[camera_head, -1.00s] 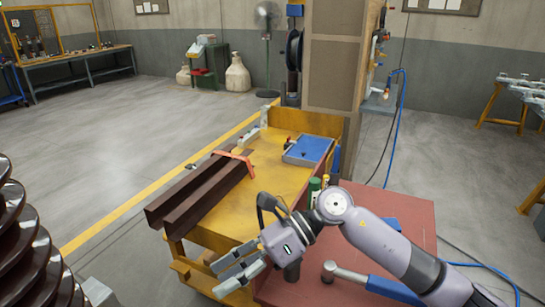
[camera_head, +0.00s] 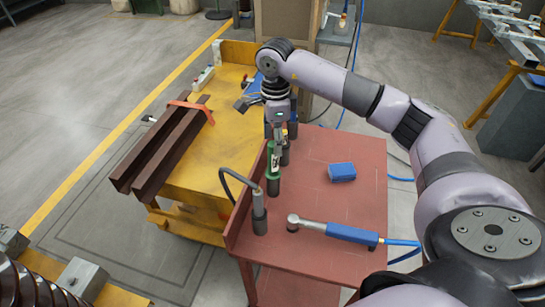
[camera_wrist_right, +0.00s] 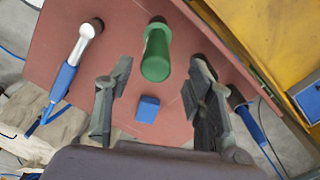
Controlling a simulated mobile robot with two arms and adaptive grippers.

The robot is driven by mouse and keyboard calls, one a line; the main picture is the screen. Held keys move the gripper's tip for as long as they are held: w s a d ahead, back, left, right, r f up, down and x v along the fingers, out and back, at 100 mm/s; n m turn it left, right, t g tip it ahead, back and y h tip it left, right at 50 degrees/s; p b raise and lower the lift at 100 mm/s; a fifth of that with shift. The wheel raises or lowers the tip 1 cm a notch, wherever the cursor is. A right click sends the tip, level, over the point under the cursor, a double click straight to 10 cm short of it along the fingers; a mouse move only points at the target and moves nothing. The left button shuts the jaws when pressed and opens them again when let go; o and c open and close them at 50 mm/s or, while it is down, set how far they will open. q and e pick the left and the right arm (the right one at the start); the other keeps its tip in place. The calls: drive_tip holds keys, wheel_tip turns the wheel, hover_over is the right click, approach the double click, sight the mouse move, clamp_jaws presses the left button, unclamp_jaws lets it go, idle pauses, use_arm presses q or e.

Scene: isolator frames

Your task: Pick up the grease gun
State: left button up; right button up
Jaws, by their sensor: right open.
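A green upright cylinder (camera_head: 273,162) with a pale label stands near the left edge of the red table. A grey upright cylinder (camera_head: 259,212) with a curved black hose stands nearer to me on the same edge. I cannot tell for sure which of the two is the grease gun. My right gripper (camera_head: 263,115) is open above the far left part of the red table. In the right wrist view the green cylinder (camera_wrist_right: 157,52) shows between the spread fingers (camera_wrist_right: 160,75), and nothing is held. My left gripper is out of view.
The red table (camera_head: 340,145) also bears a blue block (camera_head: 342,172) and a blue-handled tool (camera_head: 340,231) with a blue hose. Dark upright tools stand beyond the green cylinder. Brown beams (camera_head: 165,150) lie on the yellow table (camera_head: 205,165) to the left.

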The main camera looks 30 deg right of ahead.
sight(273, 162)
wheel_tip(273, 162, down, 3)
drive_tip(key=shift+a, duration=0.1)
drive_tip(key=f+p, duration=0.2)
drive_tip(key=f, duration=0.2)
drive_tip(key=shift+s+a+f+p, duration=0.15)
drive_tip(key=shift+a+f+p, duration=0.15)
drive_tip(key=shift+f+p, duration=0.1)
drive_tip(key=shift+f, duration=0.3)
drive_tip(key=shift+c, duration=0.4)
clamp_jaws()
drive_tip(key=shift+r, duration=0.1)
